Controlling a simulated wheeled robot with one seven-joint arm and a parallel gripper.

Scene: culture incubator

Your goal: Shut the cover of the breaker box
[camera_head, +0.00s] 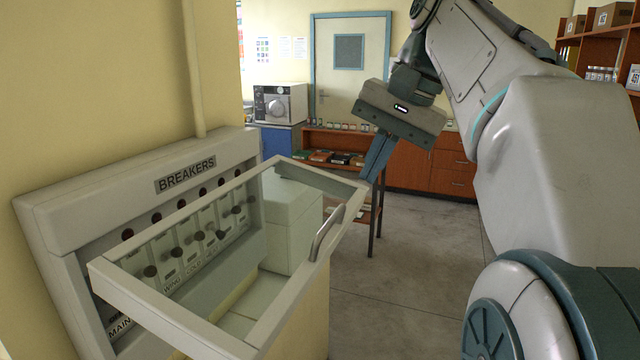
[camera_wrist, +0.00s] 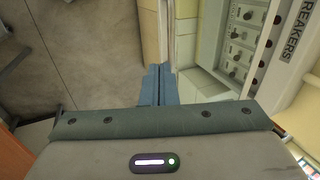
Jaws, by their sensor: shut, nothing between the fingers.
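The breaker box (camera_head: 52,222) is on the left wall, with a "BREAKERS" label and a row of switches inside; it also shows in the wrist view (camera_wrist: 262,78). Its cover (camera_head: 185,331) is a pale frame with a clear pane, standing open and swung out toward me. A curved metal handle (camera_head: 327,233) sits on the cover's outer edge. My gripper (camera_head: 372,178) is shut and empty, with its fingers pointing down by the cover's far right corner. Its shut fingers also show in the wrist view (camera_wrist: 157,72). I cannot tell whether they touch the cover.
A white block-like box (camera_head: 291,222) stands on a pale tiled ledge below the breakers. Behind are a low shelf (camera_head: 345,143) with books and jars, a white door (camera_head: 350,60) and wooden drawers (camera_head: 452,165). The grey floor (camera_head: 410,260) in the middle is clear.

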